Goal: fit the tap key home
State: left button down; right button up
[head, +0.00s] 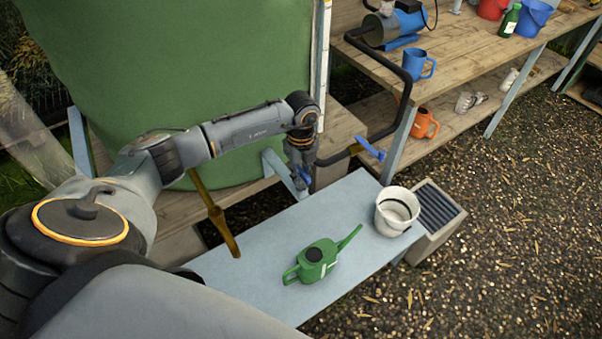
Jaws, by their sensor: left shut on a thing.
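My left gripper (303,172) points down in front of the green tank, above the far edge of the pale blue bench. It is shut on a small blue piece (306,178), probably the tap key, mostly hidden by the fingers. To its right, apart from it, a brass-coloured tap (355,149) with a blue lever-like part (371,149) sits at the end of a black pipe (388,128). Whether that blue part is separate from the tap cannot be told. My right gripper is not in view.
The pale blue bench (240,272) carries a green watering can (314,260) and a white bucket (397,211). An ochre rod (216,216) stands left. The green tank (190,60) is behind. Wooden shelves (455,66) hold a blue mug (418,64) and an orange mug (425,124).

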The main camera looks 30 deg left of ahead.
aim_at(301, 185)
pick_arm(q)
jog(key=shift+f+b, duration=0.7)
jog(key=shift+f, duration=0.4)
dwell(0.6)
jog(key=shift+f+b, duration=0.4)
jog(key=shift+f, duration=0.2)
dwell(0.4)
jog(key=shift+s+d+f, duration=0.1)
jog(key=shift+s+f, duration=0.15)
jog(key=shift+s, duration=0.05)
dwell(1.4)
jog(key=c, duration=1.2)
grip_release()
jog(key=shift+o, duration=0.2)
jog(key=shift+w, duration=0.1)
jog(key=shift+w+r, duration=0.1)
jog(key=shift+r, duration=0.15)
